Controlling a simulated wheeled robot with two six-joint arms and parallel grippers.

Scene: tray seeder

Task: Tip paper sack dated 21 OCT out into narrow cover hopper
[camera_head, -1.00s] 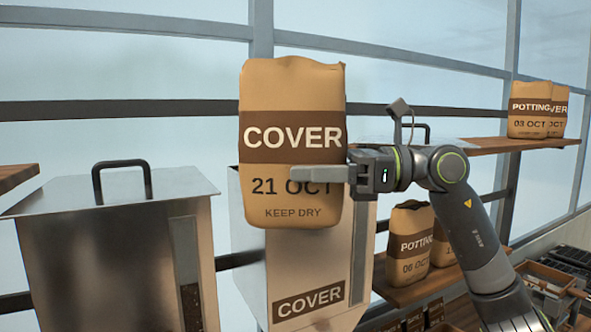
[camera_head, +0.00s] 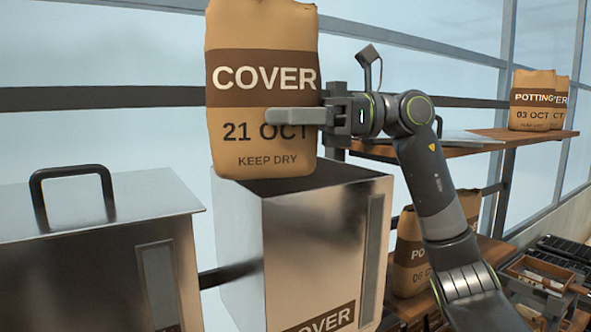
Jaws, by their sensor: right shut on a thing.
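The paper sack (camera_head: 262,105) is brown with a dark band reading COVER, and below it 21 OCT and KEEP DRY. It is upright. My right gripper (camera_head: 303,116) is shut on its right side, with a finger across the front over the end of the date. The narrow cover hopper (camera_head: 318,245) is a metal box with a COVER label low on its front and a narrow window strip. The sack's bottom shows in front of the hopper's dark open top; I cannot tell the gap between them. My left gripper is not in view.
A wider metal hopper (camera_head: 90,262) with a closed lid and black handle stands at left. Trays and crates fill the lower right. Window bars run behind.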

